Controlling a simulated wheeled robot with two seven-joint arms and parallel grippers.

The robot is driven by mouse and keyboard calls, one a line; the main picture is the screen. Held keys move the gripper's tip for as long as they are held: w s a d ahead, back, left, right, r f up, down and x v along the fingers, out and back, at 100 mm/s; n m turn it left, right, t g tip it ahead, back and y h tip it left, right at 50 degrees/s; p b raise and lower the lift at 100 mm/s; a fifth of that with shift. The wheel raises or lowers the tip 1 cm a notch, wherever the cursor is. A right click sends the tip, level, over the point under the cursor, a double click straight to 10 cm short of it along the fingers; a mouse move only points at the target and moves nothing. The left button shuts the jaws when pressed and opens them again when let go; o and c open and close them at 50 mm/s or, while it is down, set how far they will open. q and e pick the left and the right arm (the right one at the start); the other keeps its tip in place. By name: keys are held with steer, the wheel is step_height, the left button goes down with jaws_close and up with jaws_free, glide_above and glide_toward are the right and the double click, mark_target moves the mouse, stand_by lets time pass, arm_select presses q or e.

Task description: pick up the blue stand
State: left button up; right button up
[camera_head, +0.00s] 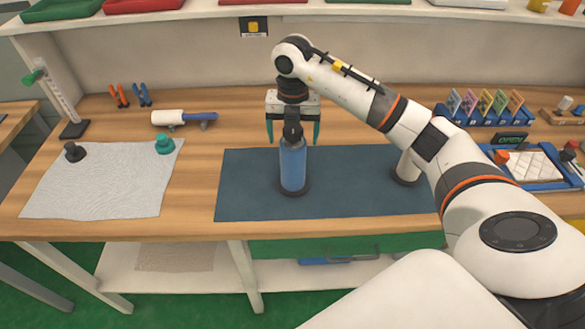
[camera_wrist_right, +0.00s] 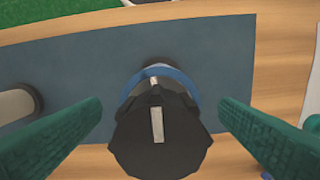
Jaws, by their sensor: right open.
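The blue stand (camera_head: 292,166) is an upright blue cylinder with a black knob on top and a round black base. It stands on the dark blue mat (camera_head: 245,190) in the middle of the workbench. My right gripper (camera_head: 294,132) points down above it with its green fingers open on either side of the black top. In the right wrist view, the blue stand (camera_wrist_right: 160,132) appears between the open fingers with a gap on both sides, and its knob hides most of the blue body. My left gripper is not in view.
A white stand (camera_head: 406,168) is on the mat to the right, partly behind my right arm. A grey cloth (camera_head: 105,190) with black and green knobs lies left. A blue-and-white tool (camera_head: 184,118) lies behind, and card racks (camera_head: 485,108) stand back right.

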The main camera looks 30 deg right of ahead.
mark_target(293, 144)
steer(key=shift+f+p, duration=0.55)
steer(key=shift+f, duration=1.4)
jaws_close()
steer(key=shift+r, duration=0.1)
